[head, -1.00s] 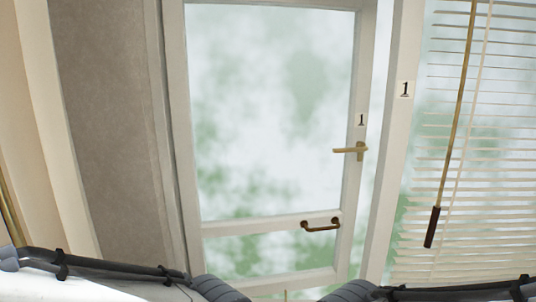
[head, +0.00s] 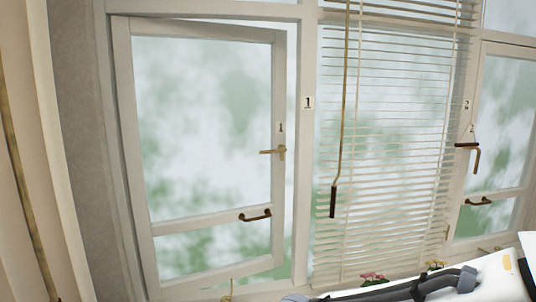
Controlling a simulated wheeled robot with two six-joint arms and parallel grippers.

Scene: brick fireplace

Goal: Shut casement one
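Casement one (head: 281,100) is a white-framed window sash marked "1", left of the matching "1" on the frame post (head: 307,130). It is hinged at its left and stands ajar. A gap shows between its right edge and the post, and its top edge slants against the frame. A brass lever handle (head: 272,151) sticks out to the left from its right stile. A dark bronze pull handle (head: 255,215) is on its lower rail. Neither gripper is in view; only part of one of my arms shows at the bottom right.
A slatted blind (head: 385,150) with a hanging wand (head: 338,130) covers the middle pane. Another casement (head: 503,120), by a "2" label, is at the right. Pink flowers (head: 372,278) show low behind the blind. A cream curtain (head: 50,200) hangs at the left.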

